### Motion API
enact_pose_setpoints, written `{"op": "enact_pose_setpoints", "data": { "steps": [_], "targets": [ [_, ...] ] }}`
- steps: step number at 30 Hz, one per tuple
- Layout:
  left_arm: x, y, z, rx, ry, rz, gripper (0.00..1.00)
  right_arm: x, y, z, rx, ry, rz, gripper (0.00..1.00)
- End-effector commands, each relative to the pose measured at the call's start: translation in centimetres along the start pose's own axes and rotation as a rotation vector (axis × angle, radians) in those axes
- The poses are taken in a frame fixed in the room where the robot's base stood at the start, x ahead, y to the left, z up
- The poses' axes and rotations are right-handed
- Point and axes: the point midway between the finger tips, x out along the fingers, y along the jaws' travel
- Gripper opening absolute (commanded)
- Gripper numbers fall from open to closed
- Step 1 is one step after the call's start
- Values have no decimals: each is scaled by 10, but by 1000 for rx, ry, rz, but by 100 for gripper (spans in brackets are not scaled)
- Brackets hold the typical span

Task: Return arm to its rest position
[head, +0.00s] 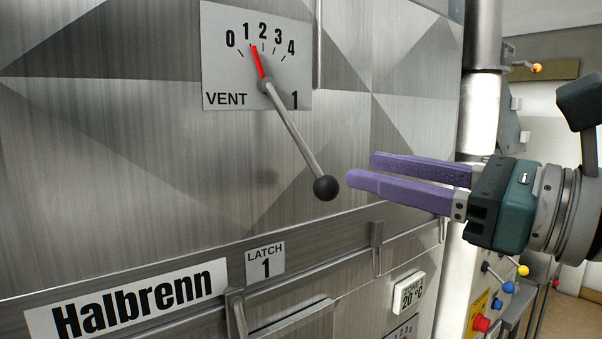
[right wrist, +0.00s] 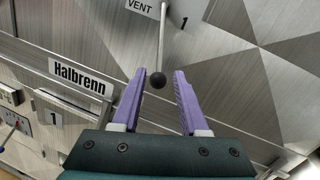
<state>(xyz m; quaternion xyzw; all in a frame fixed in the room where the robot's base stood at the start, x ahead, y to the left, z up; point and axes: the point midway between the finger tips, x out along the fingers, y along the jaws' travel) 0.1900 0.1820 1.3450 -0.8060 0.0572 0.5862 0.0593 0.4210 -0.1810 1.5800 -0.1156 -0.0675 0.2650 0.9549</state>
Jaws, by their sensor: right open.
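My right gripper (head: 360,171) comes in from the right in the head view, with purple fingers open and empty. The vent lever (head: 297,131) hangs down and right from its pivot on the vent dial plate (head: 222,60) and ends in a black ball knob (head: 326,188). The red pointer (head: 257,61) stands between 1 and 2, nearer 1. The fingertips are just right of the knob, apart from it in the head view. In the right wrist view the knob (right wrist: 158,80) shows near the gap between the open fingertips (right wrist: 158,82). My left gripper is not in view.
The brushed-metal hood panel (head: 120,130) fills the left. Below it are a Halbrenn label (head: 126,304), a latch 1 label (head: 265,258), metal handles (head: 378,240) and a temperature display (head: 409,293). Coloured knobs (head: 481,323) stand at lower right. A vertical pipe (head: 481,110) stands right of the panel.

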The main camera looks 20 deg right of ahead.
Motion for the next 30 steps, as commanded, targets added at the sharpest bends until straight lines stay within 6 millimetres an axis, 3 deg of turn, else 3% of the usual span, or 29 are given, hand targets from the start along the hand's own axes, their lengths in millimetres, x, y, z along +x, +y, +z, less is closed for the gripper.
{"op": "enact_pose_setpoints", "data": {
  "steps": [4, 8, 11, 13, 16, 18, 20, 21, 25, 30],
  "targets": [
    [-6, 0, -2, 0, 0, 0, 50, -2, -4, 17, 176, -70, -62, 44],
    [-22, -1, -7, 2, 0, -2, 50, -19, -32, 41, 711, -250, -276, 44],
    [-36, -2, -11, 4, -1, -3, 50, -53, -60, 21, 1289, -394, -562, 44],
    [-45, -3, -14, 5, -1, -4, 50, -84, -61, -16, 1682, -466, -811, 44],
    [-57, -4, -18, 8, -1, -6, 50, -129, -22, -73, 2160, -509, -1214, 44],
    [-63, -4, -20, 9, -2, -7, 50, -154, 20, -98, 2383, -499, -1482, 44],
    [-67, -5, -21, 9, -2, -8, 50, -171, 56, -109, 2516, -471, -1690, 44],
    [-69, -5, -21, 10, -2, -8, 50, -180, 78, -112, -2510, 434, 1766, 44],
    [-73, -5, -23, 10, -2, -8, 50, -200, 129, -112, -2229, 302, 1752, 44],
    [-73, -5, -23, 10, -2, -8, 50, -208, 153, -109, -2105, 244, 1750, 44]
  ]
}}
